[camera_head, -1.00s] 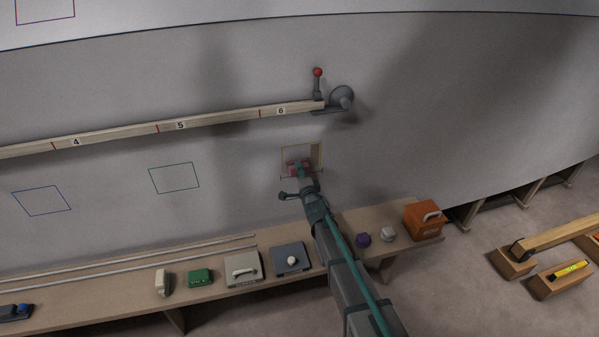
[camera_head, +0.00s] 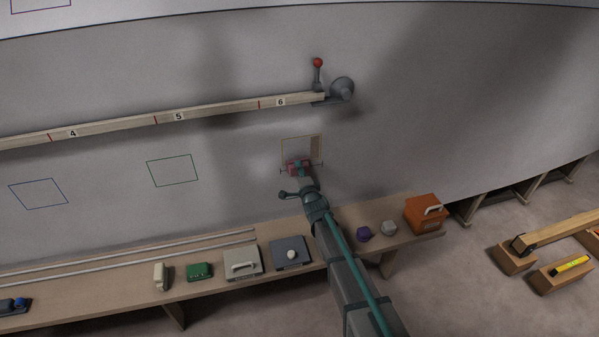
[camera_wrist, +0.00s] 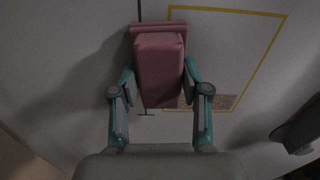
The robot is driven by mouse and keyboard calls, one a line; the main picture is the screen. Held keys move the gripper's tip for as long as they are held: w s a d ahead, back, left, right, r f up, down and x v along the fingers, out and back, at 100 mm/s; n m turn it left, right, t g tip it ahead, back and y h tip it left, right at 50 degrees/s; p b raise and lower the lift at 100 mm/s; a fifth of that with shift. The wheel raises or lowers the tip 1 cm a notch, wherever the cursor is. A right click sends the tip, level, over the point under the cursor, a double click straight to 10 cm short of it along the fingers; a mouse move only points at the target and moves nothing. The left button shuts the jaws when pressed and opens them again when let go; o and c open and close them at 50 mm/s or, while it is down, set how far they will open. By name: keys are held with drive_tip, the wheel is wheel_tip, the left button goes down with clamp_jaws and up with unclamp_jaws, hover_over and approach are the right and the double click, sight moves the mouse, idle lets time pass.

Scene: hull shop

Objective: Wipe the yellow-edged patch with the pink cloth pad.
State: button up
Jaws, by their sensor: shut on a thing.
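The yellow-edged patch (camera_head: 317,141) is on the grey hull wall, below the right end of the numbered rail. A brownish speckled strip shows in its right part; in the wrist view it shows (camera_wrist: 226,101) at the patch's lower edge. My gripper (camera_wrist: 159,85) is shut on the pink cloth pad (camera_wrist: 158,65), with one finger on each side. In the head view the pad (camera_head: 296,167) overlaps the patch's lower edge. The pad hides part of the patch's border. I cannot tell whether the pad touches the wall.
A red-knobbed lever (camera_head: 317,64) stands at the rail's end, above the patch. Below runs a bench (camera_head: 215,285) with a white-handled block, a grey plate with a knob, a purple piece and an orange box (camera_head: 425,213). Blue and green outlines (camera_head: 172,170) lie left on the wall.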

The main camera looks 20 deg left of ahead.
drive_tip(key=shift+s+d, duration=0.35)
drive_tip(key=shift+s, duration=0.1)
drive_tip(key=shift+r, duration=0.1)
idle(0.4)
drive_tip(key=shift+w+d+r+p, duration=0.2)
drive_tip(key=shift+w+d+p, duration=0.45)
drive_tip(key=shift+d+p, duration=0.35)
drive_tip(key=shift+w+d+f+p, duration=0.2)
drive_tip(key=shift+w+d+p, duration=0.3)
drive_tip(key=shift+d+p, duration=0.15)
drive_tip(key=shift+w+a, duration=0.4)
drive_tip(key=shift+w, duration=0.05)
drive_tip(key=shift+r, duration=0.15)
